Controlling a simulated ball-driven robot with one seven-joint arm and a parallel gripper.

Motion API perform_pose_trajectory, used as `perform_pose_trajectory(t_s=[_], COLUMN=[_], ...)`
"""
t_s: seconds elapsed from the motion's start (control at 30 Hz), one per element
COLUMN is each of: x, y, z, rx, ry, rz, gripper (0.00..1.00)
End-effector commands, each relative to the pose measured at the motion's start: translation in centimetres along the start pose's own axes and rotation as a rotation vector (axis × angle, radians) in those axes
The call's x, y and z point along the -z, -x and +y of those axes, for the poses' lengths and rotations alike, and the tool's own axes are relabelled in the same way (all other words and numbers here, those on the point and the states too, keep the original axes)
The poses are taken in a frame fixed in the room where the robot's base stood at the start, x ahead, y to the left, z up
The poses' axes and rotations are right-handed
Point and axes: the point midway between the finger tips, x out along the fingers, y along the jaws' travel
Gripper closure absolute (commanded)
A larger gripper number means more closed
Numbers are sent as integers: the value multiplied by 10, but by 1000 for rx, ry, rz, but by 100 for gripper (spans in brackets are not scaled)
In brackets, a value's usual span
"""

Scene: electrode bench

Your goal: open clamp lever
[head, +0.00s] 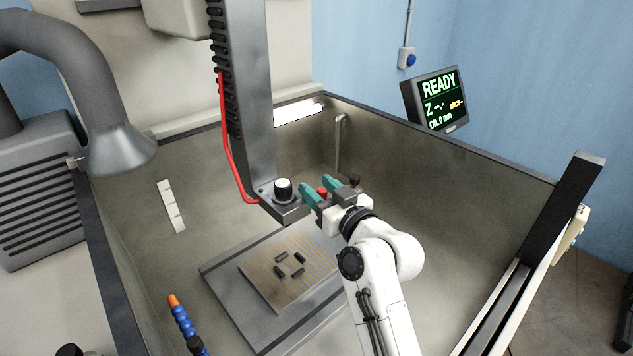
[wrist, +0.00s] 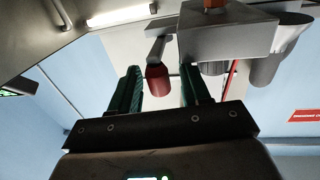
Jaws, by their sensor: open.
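The clamp lever has a red knob (wrist: 157,80) on a short grey arm (wrist: 157,48), beside the grey clamp block (wrist: 228,36) in the wrist view. In the head view the red knob (head: 322,192) shows between my teal fingers, at the lower end of the machine column. My gripper (head: 317,186) is open, with one finger on each side of the knob. The lever's pivot is not clear.
The grey column (head: 249,100) with a red cable stands close left of my gripper. A round black-and-white knob (head: 283,186) sits on its foot. Below, a patterned plate (head: 262,290) with several dark blocks lies in the metal tank (head: 470,200). A blue-orange hose (head: 180,318) stands front left.

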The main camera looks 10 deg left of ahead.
Motion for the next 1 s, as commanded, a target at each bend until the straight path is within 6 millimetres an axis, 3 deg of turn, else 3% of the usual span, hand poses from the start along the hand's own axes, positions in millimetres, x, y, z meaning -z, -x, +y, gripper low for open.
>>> perform_pose_trajectory(t_s=[0.2,0.5,1.0], x=[0,0,0], y=[-13,-14,-14], z=[0,0,0], rx=[0,-1,-1], ry=[0,0,0], rz=[0,0,0], gripper=[53,53,100])
